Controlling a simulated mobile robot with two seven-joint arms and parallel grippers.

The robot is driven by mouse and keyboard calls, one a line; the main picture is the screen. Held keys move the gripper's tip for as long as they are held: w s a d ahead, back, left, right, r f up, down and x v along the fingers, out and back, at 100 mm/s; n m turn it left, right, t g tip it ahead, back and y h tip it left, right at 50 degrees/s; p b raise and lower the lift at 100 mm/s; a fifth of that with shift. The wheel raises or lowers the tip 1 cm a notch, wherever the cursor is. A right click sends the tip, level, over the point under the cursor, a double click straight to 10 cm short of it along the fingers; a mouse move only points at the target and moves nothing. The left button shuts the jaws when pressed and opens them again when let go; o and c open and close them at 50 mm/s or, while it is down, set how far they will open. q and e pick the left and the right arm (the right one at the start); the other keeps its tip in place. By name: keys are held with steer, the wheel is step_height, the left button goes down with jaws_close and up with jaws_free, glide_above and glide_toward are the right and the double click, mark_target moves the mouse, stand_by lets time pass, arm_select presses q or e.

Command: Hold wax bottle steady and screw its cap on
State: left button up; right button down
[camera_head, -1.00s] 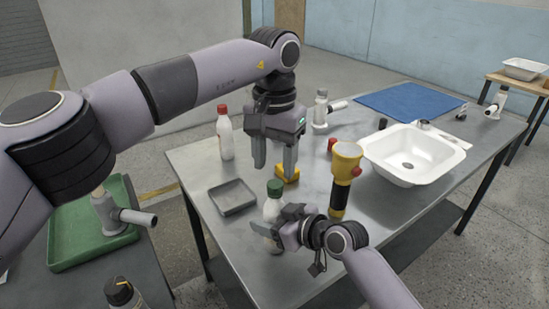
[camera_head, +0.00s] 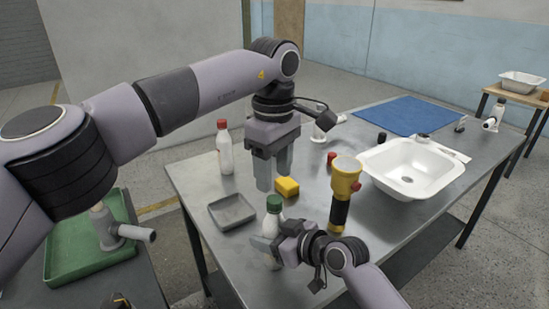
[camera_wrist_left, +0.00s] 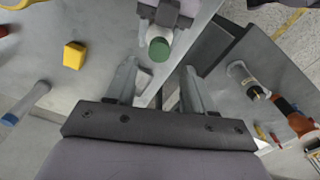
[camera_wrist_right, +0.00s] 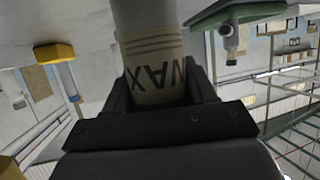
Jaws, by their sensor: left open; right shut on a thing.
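The wax bottle (camera_head: 272,222) is pale, with a green cap (camera_head: 274,203) sitting on its top; whether the cap is tight cannot be told. My right gripper (camera_head: 273,243) is shut around the bottle's body and holds it upright near the table's front edge. In the right wrist view the label reading WAX (camera_wrist_right: 155,78) shows between the fingers. My left gripper (camera_head: 273,180) is open and empty, pointing down just above the cap. In the left wrist view the green cap (camera_wrist_left: 158,48) appears beyond the fingertips, roughly centred between the fingers, not gripped.
A grey metal tray (camera_head: 231,212) lies left of the wax bottle. A yellow block (camera_head: 287,187) and a yellow-and-black tool (camera_head: 344,185) stand to its right. A red-capped bottle (camera_head: 225,150) is behind the tray. A white basin (camera_head: 410,165) and blue mat (camera_head: 405,115) are farther right.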

arm_select(q)
steer(key=n, duration=0.5)
steer(key=shift+r, duration=0.2)
steer(key=n, duration=0.3)
steer(key=shift+r, duration=0.1)
steer(key=n, duration=0.3)
steer(key=shift+r, duration=0.1)
steer(key=n, duration=0.4)
steer(key=shift+r+n, duration=0.15)
steer(key=shift+n, duration=0.25)
steer(key=n, duration=0.4)
steer(key=shift+r+n, duration=0.15)
steer(key=shift+n, duration=0.15)
steer(key=n, duration=0.3)
steer(key=shift+r, duration=0.1)
steer(key=n, duration=0.4)
steer(key=shift+r+n, duration=0.1)
steer(key=shift+n, duration=0.2)
steer(key=n, duration=0.4)
steer(key=shift+r, duration=0.15)
